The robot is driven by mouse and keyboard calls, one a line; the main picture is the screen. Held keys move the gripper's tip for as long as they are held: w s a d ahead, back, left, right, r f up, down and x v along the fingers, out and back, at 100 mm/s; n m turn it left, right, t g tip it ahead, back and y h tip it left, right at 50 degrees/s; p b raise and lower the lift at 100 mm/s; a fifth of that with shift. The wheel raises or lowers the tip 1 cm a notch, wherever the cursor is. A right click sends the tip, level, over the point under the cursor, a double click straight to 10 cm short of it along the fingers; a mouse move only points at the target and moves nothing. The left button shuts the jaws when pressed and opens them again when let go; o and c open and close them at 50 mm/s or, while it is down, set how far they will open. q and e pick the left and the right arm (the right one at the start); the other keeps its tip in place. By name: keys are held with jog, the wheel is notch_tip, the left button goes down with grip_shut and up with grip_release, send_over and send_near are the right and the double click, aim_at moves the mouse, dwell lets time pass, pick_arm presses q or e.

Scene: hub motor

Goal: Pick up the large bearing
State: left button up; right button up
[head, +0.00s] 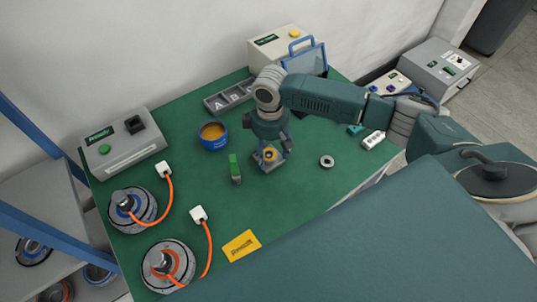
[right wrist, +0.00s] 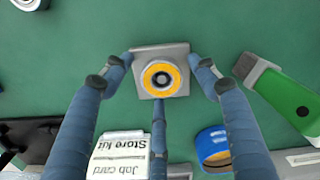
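A grey metal ring (head: 327,161), which looks like a bearing, lies flat on the green table to the right of my right gripper. In the right wrist view a similar ring (right wrist: 27,3) is cut off at the top left. My right gripper (head: 269,152) points down over a grey square block (head: 268,158) with a yellow ring and a round metal centre with a dark hole. In the right wrist view its fingers (right wrist: 163,82) are spread around this block (right wrist: 142,55); firm contact cannot be told. Which part is the large bearing is unclear. My left gripper is out of view.
A lettered tray (head: 229,97) and a tablet (head: 305,62) are behind. Hub motors (head: 168,265) with orange cables and a yellow card (head: 241,245) are at the front left.

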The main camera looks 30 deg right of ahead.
jog(key=c, duration=1.1)
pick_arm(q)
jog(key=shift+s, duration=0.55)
